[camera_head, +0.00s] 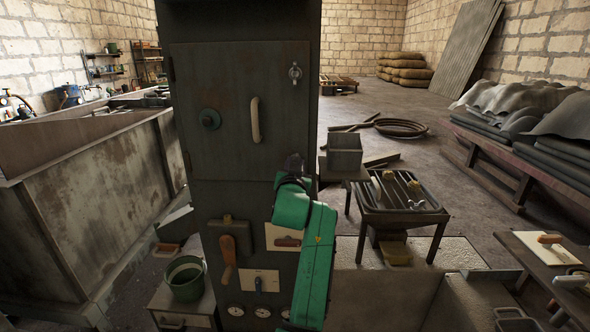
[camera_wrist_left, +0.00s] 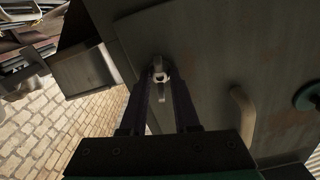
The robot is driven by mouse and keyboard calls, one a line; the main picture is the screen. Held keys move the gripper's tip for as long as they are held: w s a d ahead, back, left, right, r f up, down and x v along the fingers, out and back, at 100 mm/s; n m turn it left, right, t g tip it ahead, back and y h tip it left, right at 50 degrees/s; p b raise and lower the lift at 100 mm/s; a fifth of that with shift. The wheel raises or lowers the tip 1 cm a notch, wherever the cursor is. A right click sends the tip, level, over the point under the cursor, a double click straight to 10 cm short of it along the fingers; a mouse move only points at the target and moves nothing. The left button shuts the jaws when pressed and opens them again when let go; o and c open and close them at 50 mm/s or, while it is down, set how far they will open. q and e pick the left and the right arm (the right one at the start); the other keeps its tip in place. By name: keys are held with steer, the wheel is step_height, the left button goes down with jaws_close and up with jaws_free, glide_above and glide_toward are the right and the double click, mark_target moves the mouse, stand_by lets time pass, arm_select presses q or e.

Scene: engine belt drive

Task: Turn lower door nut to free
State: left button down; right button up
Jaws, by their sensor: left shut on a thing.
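The tall dark cabinet has a grey door (camera_head: 225,110) that looks closed, with a pale curved handle (camera_head: 256,120) and a round dark knob (camera_head: 209,119). A metal wing nut (camera_head: 295,72) sits at the door's upper right edge. My left gripper (camera_head: 293,164) is at the door's lower right edge and hides the lower nut in the head view. In the left wrist view, the lower door nut (camera_wrist_left: 160,75) shows between the fingertips, with its wings roughly upright. The left gripper (camera_wrist_left: 160,82) is shut on it. My right gripper is not in view.
Below the door are a wooden-handled lever (camera_head: 228,258) and several gauges. A green bucket (camera_head: 185,278) stands at lower left. Right of the cabinet are a grey metal box (camera_head: 344,153) and a small stand with a tray (camera_head: 440,214) holding small parts. The floor behind is partly open.

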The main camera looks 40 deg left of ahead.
arm_select(q)
steer(key=shift+f+n+b, duration=0.1)
steer(key=shift+n+b, duration=0.25)
steer(key=shift+n, duration=0.85)
steer(key=c, duration=0.6)
jaws_free()
steer(key=shift+c, duration=0.2)
